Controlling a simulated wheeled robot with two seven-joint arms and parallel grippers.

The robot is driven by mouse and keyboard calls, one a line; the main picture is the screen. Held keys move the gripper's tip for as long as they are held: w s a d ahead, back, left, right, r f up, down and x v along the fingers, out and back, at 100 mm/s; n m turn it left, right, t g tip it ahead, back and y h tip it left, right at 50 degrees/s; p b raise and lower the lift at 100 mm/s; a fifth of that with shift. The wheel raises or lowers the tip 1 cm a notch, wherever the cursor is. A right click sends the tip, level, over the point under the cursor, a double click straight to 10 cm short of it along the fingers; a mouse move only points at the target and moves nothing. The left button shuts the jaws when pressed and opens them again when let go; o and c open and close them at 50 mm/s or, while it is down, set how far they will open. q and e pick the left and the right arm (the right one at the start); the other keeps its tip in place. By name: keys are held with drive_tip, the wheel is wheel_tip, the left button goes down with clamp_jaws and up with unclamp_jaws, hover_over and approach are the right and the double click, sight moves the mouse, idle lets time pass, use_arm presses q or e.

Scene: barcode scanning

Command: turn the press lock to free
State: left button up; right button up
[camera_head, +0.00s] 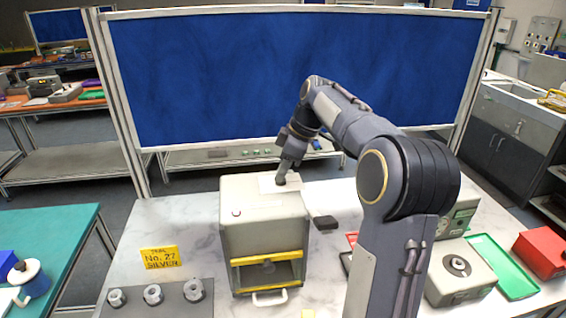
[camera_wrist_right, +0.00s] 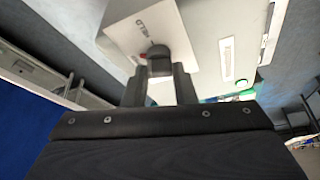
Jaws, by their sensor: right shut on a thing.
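The press (camera_head: 262,212) is a grey box with a yellow-framed front opening, standing on the marble-topped table. A plate (camera_head: 268,186) lies on its top and carries the press lock, a dark knob (camera_wrist_right: 158,52). My right gripper (camera_head: 284,173) reaches down to the top of the press and is shut on the knob. In the wrist view its two fingers (camera_wrist_right: 159,85) stand either side of the knob. Lettering that seems to read "HELD" shows on the plate beside a small red mark by the knob; other lettering is hidden. My left gripper is not in view.
A yellow sign (camera_head: 161,257) reading "No. 27 SILVER" stands left of the press. Metal nuts sit on a grey block (camera_head: 172,298) in front of it. A grey device (camera_head: 458,280), a green tray (camera_head: 503,268) and a red box (camera_head: 541,254) are at the right.

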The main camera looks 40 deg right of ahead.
drive_tip(key=shift+w+d+n+g+y+p, duration=0.1)
drive_tip(key=shift+n+g+y+p, duration=0.45)
drive_tip(key=shift+n, duration=1.35)
drive_tip(key=o, duration=1)
drive_tip(key=v, duration=0.7)
drive_tip(key=shift+d+r, duration=0.1)
drive_tip(key=shift+r, duration=0.3)
